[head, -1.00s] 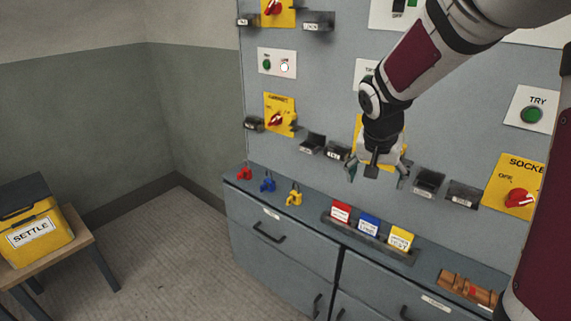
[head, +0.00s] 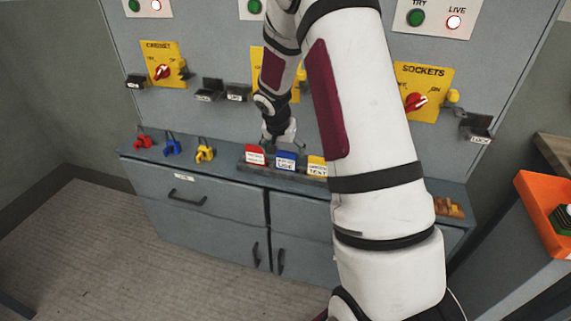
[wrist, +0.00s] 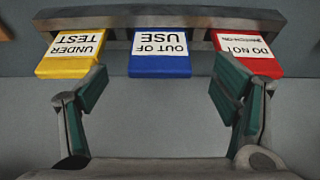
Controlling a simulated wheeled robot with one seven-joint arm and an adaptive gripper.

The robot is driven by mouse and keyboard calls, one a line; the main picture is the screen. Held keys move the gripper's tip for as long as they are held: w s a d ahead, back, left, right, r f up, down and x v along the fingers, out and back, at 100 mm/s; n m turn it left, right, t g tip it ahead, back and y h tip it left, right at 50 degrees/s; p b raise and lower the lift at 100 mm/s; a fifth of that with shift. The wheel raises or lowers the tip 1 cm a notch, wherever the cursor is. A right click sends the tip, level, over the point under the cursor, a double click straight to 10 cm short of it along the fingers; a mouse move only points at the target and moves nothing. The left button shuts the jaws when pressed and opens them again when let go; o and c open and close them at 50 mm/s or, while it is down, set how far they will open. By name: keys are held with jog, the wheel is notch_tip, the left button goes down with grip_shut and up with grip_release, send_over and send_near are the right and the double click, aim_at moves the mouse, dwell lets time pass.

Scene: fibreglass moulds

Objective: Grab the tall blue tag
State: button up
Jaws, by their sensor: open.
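The blue tag (head: 286,160) stands in a dark rack on the grey cabinet top, between a red tag and a yellow tag. In the wrist view the blue tag (wrist: 160,62) carries a white label reading "OUT OF USE", upside down, and sits centred ahead of my fingers. My gripper (head: 283,143) is open and empty, just above the rack near the blue and red tags. In the wrist view its two green-padded fingers (wrist: 160,97) are spread to either side of the blue tag's width, with the tag beyond them. My forearm covers part of the yellow tag in the head view.
The red tag (head: 255,155) and yellow tag (head: 317,166) stand close on either side in the rack (wrist: 110,20). Red, blue and yellow padlocks (head: 172,146) stand to the left. The switch panel (head: 220,60) rises behind. An orange bin (head: 535,190) is at right.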

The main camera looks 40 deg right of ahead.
aim_at(286, 155)
jog(key=shift+x, duration=2.85)
jog(key=shift+d, duration=0.1)
jog(key=c, duration=1)
